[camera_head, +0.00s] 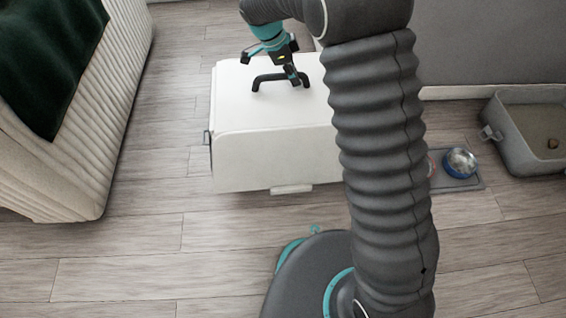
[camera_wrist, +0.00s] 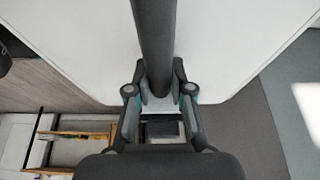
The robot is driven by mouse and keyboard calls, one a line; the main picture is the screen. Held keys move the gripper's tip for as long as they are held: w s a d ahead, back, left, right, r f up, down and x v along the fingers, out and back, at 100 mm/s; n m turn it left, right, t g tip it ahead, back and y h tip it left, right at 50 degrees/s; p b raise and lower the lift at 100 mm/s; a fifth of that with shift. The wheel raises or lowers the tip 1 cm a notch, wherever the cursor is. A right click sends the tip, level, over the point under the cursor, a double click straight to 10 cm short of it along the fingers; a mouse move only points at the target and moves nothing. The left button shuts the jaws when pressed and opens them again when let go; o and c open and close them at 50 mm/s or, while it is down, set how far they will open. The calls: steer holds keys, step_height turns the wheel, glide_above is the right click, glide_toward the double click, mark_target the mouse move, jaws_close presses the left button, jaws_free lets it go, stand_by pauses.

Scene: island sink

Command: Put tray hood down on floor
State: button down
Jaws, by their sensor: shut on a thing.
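The tray hood (camera_head: 270,157) is a big white box-shaped cover with a dark handle (camera_head: 268,78) on its top, in the middle of the head view. My gripper (camera_head: 291,77) is shut on the handle at its right part. In the wrist view, the dark handle bar (camera_wrist: 154,45) runs between the fingers of my gripper (camera_wrist: 159,98), with the hood's white top (camera_wrist: 225,40) below. The hood looks roughly level over the wooden floor (camera_head: 130,245). I cannot tell whether its underside touches the floor. My arm hides its right part.
The grey open tray (camera_head: 520,103) stands on the right by the wall, with a brown lump inside. A blue-rimmed bowl (camera_head: 460,162) sits on a grey mat beside it. A cream ribbed couch (camera_head: 75,160) with a green throw is on the left. Floor in front of the hood is clear.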

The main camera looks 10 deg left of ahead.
mark_target(264, 104)
steer(key=shift+w+d, duration=0.35)
steer(key=shift+w, duration=0.05)
steer(key=s+a+f, duration=0.2)
steer(key=s+a+f+b, duration=0.1)
steer(key=s+a+f, duration=0.1)
steer(key=s, duration=0.1)
steer(key=s+a+f, duration=0.2)
steer(key=s+f, duration=0.1)
steer(key=shift+s+a, duration=0.15)
steer(key=shift+a, duration=0.25)
steer(key=shift+f+b, duration=0.45)
steer(key=shift+f, duration=1.6)
steer(key=c, duration=1)
jaws_free()
steer(key=shift+c, duration=0.2)
steer(key=p+v, duration=0.1)
steer(key=v, duration=1.1)
steer(key=shift+p, duration=0.35)
